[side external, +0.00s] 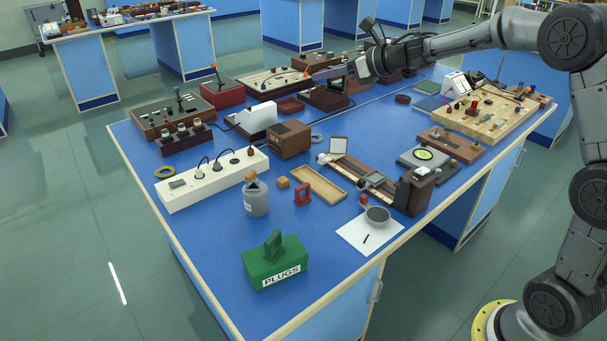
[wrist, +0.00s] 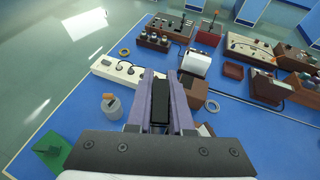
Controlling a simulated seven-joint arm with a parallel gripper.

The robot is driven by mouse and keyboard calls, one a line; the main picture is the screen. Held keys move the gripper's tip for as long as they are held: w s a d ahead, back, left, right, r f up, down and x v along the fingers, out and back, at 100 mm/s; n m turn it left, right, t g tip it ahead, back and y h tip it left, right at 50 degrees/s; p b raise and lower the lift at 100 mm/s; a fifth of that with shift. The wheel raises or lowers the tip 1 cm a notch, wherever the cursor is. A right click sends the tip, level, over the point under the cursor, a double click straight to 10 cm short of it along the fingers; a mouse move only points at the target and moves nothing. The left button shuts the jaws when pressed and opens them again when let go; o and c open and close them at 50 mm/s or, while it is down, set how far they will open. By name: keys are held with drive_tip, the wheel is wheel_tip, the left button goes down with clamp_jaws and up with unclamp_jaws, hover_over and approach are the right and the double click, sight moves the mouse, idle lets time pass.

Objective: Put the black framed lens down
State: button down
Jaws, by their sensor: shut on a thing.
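My gripper (side external: 322,74) is over the far part of the blue bench in the side external view, above a brown box with a dark screen (side external: 328,97). In the wrist view my gripper (wrist: 160,78) is closed on a narrow black thing (wrist: 158,92), which looks like the black framed lens seen edge-on. Its face and lower part are hidden between the fingers. In the side external view I cannot make the lens out clearly.
An empty wooden tray (side external: 319,184), a red framed piece (side external: 302,193), a grey pot (side external: 256,198), a white power strip (side external: 211,181) and a green PLUGS box (side external: 275,262) stand nearer. A brown rail device (side external: 365,178) stands beside the tray. Bare blue bench (side external: 325,240) shows in front.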

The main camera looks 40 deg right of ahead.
drive_tip(key=shift+s+a+f+n+y, duration=0.15)
drive_tip(key=shift+s+f+n+y, duration=0.1)
drive_tip(key=shift+f, duration=0.25)
drive_tip(key=shift+s+a+f+n+y, duration=0.15)
drive_tip(key=shift+s+f+y, duration=0.1)
drive_tip(key=shift+f, duration=0.25)
wheel_tip(320, 180, down, 15)
hover_over(296, 170)
drive_tip(key=f, duration=1)
drive_tip(key=shift+s+a, duration=0.1)
drive_tip(key=shift+s, duration=0.15)
drive_tip(key=shift+w+f, duration=0.25)
drive_tip(key=shift+f, duration=1.65)
drive_tip(key=shift+f, duration=0.35)
drive_tip(key=c, duration=0.8)
unclamp_jaws()
drive_tip(key=shift+c, duration=0.2)
